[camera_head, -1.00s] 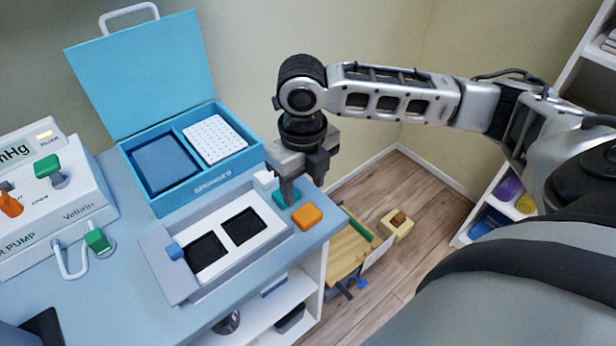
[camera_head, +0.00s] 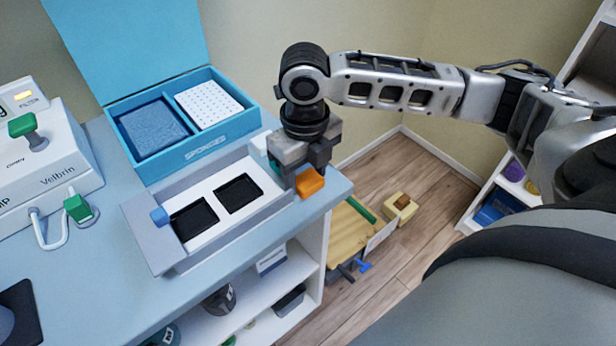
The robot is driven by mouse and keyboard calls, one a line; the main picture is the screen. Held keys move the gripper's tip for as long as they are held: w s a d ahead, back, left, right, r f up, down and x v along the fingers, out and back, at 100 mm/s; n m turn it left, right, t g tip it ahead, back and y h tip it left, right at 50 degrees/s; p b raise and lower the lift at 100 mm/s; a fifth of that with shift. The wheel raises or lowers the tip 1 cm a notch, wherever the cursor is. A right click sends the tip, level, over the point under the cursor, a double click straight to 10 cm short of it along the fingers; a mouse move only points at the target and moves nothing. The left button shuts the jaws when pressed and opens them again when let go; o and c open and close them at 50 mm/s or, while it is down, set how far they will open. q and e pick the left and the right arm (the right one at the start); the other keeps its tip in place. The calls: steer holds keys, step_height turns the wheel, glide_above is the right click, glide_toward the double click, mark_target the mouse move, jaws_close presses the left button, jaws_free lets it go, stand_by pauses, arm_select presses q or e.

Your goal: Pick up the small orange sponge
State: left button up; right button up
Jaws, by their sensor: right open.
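The small orange sponge (camera_head: 310,183) lies on the blue-grey counter (camera_head: 338,190) near its right corner. My right gripper (camera_head: 305,172) points down right over the sponge and hides part of its top and far side. Its jaws are open; I cannot tell whether a finger touches the sponge. A teal piece (camera_head: 275,166) shows only as a sliver beside the gripper, mostly hidden. My left gripper is out of view.
A grey tray (camera_head: 165,262) with two black pads lies left of the sponge. Behind it stands an open blue sponge case (camera_head: 205,152). A white pump (camera_head: 50,165) is at the left. The counter drops off at the right to a wood floor (camera_head: 405,250).

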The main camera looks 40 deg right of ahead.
steer(key=c, duration=0.6)
steer(key=shift+r, duration=0.1)
